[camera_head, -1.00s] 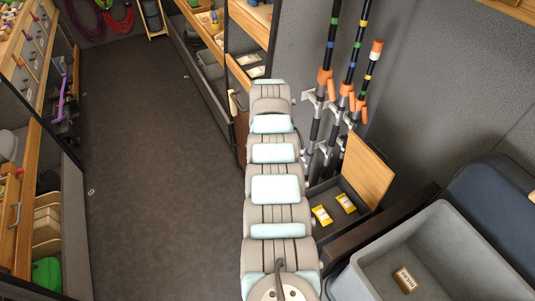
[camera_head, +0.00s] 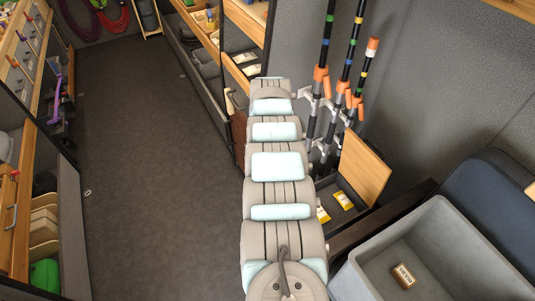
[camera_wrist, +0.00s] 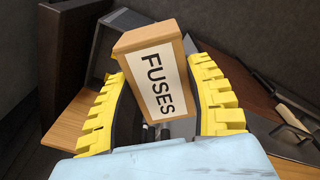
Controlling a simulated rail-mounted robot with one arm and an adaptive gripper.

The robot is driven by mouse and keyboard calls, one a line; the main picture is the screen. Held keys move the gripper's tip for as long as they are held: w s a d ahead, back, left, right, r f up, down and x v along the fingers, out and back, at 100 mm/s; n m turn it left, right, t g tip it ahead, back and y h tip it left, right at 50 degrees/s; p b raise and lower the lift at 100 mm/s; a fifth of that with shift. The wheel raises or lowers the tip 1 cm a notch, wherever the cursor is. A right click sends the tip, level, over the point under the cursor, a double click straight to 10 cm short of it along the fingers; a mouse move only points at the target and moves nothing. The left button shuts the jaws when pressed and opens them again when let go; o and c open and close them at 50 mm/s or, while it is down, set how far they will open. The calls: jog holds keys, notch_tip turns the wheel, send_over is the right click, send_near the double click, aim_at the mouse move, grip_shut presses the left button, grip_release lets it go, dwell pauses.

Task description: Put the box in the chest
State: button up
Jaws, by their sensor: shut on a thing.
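My gripper (camera_wrist: 160,68) is shut on a brown box (camera_wrist: 150,38) with a white label reading FUSES. The box is tilted between the two yellow-padded fingers in the wrist view. In the head view my arm hides the gripper and this box. A dark chest (camera_head: 362,207) with a raised wooden lid (camera_head: 365,168) stands right of my arm. Two yellow-and-white packets lie in the chest, one partly covered by my arm.
A large grey bin (camera_head: 445,225) at the lower right holds a small brown labelled box (camera_head: 403,276). Several striped poles (camera_head: 349,60) stand in a holder behind the chest. Shelves line both sides, and the dark floor (camera_head: 150,170) at left is clear.

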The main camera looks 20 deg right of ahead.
jog(key=shift+d+f, duration=0.2)
jog(key=shift+d, duration=0.05)
jog(key=shift+s+d+f, duration=0.1)
jog(key=shift+d+f, duration=0.15)
jog(key=shift+f, duration=0.05)
jog(key=shift+d, duration=0.15)
